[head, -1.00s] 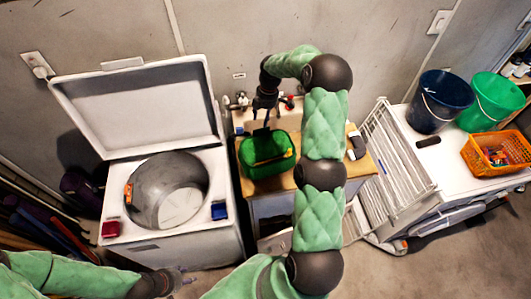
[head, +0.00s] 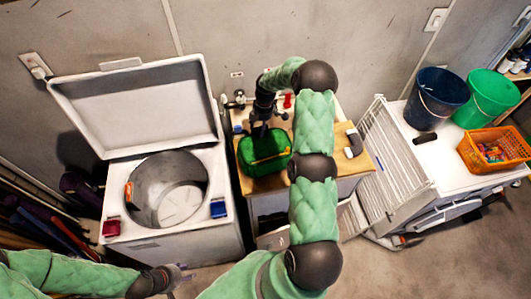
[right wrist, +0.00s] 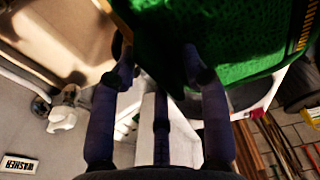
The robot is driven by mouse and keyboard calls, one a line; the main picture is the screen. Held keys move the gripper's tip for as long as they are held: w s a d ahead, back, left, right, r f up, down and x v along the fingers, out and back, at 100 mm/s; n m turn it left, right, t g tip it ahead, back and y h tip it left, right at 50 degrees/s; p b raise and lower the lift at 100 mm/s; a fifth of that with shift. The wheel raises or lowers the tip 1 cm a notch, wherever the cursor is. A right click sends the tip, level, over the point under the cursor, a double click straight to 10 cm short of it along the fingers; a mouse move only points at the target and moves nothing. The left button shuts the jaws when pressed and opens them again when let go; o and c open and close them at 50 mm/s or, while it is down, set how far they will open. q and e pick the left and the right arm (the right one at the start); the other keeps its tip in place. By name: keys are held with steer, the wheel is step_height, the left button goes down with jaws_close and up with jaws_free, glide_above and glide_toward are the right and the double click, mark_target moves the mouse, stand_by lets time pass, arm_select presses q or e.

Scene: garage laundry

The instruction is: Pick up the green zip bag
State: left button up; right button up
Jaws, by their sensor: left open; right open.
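The green zip bag (head: 262,163) stands on the small wooden-topped cabinet (head: 345,167) in the head view, with a yellow strip across its front. My right gripper (head: 260,131) is open, pointing down at the bag's back edge. In the right wrist view the bag (right wrist: 235,35) fills the upper right, close to the fingers of my right gripper (right wrist: 160,65); one finger overlaps its edge, and I cannot tell whether they touch. My left gripper (head: 186,278) is open and empty, low in front of the washer.
An open-lidded washer (head: 145,225) stands left of the cabinet. A white drying rack (head: 385,160) stands to the right. Beyond it are a dark blue bucket (head: 438,100), a green bucket (head: 493,95) and an orange basket (head: 480,160). Taps (head: 237,98) stick out behind the cabinet.

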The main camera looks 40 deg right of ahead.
jaws_close()
steer(key=shift+r, duration=0.15)
